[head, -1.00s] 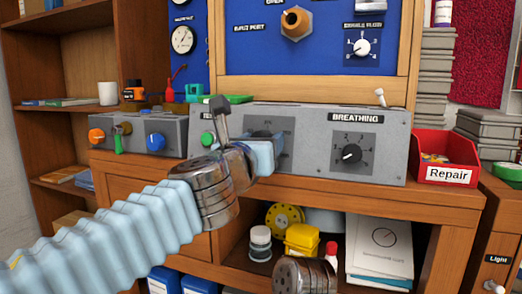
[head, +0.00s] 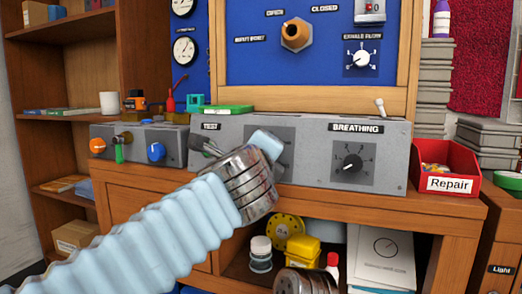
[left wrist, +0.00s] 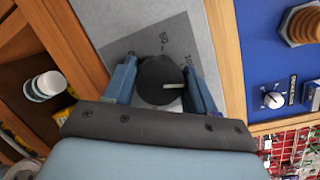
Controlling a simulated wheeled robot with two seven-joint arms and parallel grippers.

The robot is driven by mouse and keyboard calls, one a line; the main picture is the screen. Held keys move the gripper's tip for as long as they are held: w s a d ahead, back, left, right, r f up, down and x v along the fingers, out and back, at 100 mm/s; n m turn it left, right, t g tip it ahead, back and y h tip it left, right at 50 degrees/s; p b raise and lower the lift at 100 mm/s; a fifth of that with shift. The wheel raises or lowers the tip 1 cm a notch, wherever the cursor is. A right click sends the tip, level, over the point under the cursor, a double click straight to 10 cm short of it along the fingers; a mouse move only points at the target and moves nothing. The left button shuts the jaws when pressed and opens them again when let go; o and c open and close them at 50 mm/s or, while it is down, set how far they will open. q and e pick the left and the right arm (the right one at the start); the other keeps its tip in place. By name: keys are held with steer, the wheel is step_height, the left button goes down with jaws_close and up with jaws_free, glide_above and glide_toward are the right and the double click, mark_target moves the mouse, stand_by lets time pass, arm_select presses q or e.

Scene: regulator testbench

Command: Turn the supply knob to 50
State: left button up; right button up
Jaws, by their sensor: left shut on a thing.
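A round black knob (left wrist: 158,82) with a pale pointer line sits on a dark dial plate (left wrist: 140,45) in the left wrist view. Printed marks, one like 50, show beside it; the pointer is toward the right of the picture. My left gripper (left wrist: 162,77) has its two blue fingers on either side of the knob, shut on it. In the head view, the left gripper (head: 266,146) is at the middle dial plate (head: 286,140) of the grey panel, hiding its knob and label.
The grey panel (head: 312,150) also carries a BREATHING knob (head: 351,163) to the right. A smaller grey box (head: 178,141) with coloured knobs is at left. A red Repair bin (head: 450,168) stands at the right end. The blue board (head: 270,62) rises behind.

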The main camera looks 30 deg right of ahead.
arm_select(q)
steer(key=n+y+p, duration=0.1)
steer(key=n, duration=0.4)
steer(key=shift+w+r+p, duration=0.1)
steer(key=shift+r+p, duration=0.05)
steer(key=shift+p, duration=0.2)
steer(key=n+g+y+p, duration=0.1)
steer(key=n+p, duration=0.1)
steer(key=n, duration=0.2)
steer(key=shift+a, duration=0.1)
steer(key=n+g+p, duration=0.1)
steer(key=n, duration=0.2)
steer(key=shift+f+n+g+p, duration=0.3)
steer(key=shift+n+g+p, duration=0.25)
steer(key=shift+n, duration=0.85)
steer(key=shift+f+n, duration=0.15)
steer(key=shift+n, duration=0.15)
steer(key=o, duration=1)
